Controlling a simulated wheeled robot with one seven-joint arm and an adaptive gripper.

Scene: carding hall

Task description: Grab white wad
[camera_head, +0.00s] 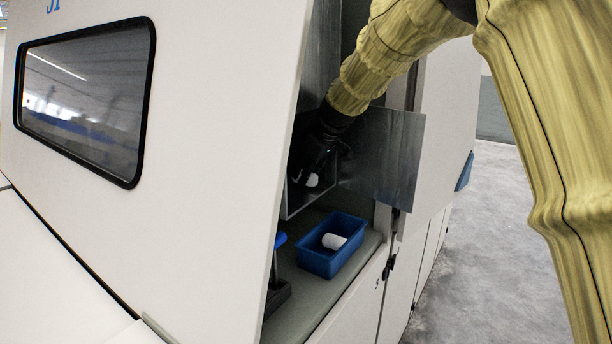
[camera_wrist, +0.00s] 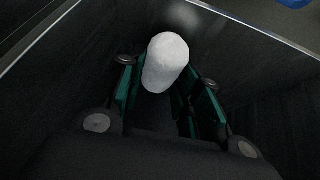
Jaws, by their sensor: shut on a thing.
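A white wad (camera_head: 312,180) is between the fingers of my gripper (camera_head: 315,165), inside the opening of the pale machine. In the wrist view the wad (camera_wrist: 166,62) is a rounded, whitish lump, and the dark fingers with green pads of my gripper (camera_wrist: 165,88) are shut on it from both sides. The wad stands out past the fingertips. Dark walls with a bright rim (camera_wrist: 40,38) surround my gripper, so it is within a box-like compartment. I cannot tell whether the wad touches the compartment's floor.
A blue tray (camera_head: 316,263) with another white piece (camera_head: 333,241) in it stands on the ledge below. A blue-topped tool (camera_head: 277,260) is left of it. An open metal flap (camera_head: 390,160) stands right of my gripper. A dim whitish patch (camera_wrist: 188,14) shows beyond the wad.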

